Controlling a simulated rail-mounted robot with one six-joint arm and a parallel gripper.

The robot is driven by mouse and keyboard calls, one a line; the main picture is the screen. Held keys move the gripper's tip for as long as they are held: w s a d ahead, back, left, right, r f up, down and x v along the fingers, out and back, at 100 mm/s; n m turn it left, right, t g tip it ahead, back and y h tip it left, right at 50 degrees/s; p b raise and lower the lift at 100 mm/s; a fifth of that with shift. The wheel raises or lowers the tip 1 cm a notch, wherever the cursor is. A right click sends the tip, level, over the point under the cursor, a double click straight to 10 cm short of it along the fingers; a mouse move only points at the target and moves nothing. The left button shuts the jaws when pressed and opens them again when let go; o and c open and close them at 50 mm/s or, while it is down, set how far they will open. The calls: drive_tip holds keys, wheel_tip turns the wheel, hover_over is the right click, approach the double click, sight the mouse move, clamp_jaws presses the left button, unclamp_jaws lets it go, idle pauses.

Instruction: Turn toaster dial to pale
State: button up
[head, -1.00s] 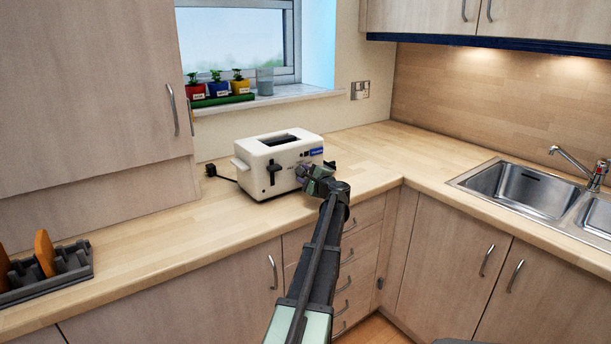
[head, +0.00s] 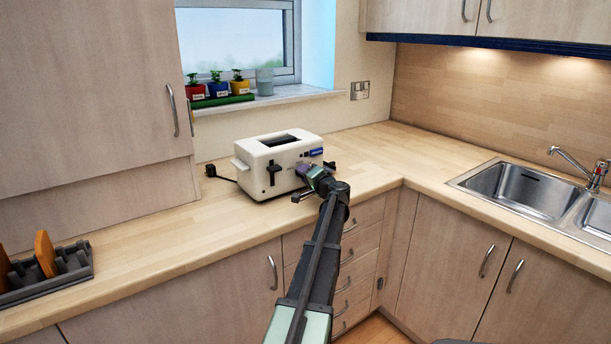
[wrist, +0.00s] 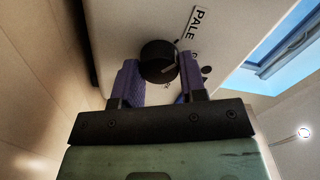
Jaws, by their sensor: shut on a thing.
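The white toaster (head: 262,180) stands on the worktop below the window, with a dark lever on its front. My gripper (head: 308,178) is at the right part of its front, and the dial is hidden behind it in the head view. In the wrist view the round black dial (wrist: 157,58) sits between the two purple fingers of my gripper (wrist: 158,66), which is shut on it. A pale pointer mark shows on the dial. A white label reading PALE (wrist: 194,28) is on the toaster face beside the dial, and the pointer is not on it.
A dark rack (head: 45,272) with toast-like slices stands at the left on the worktop (head: 165,240). Small potted plants (head: 218,85) and a glass are on the windowsill. The sink (head: 520,188) is at the right. The worktop around the toaster is mostly clear.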

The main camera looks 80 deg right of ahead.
drive_tip(key=shift+n, duration=1)
drive_tip(key=o, duration=0.9)
drive_tip(key=v, duration=1)
drive_tip(key=shift+s+a, duration=0.25)
drive_tip(key=shift+s, duration=0.1)
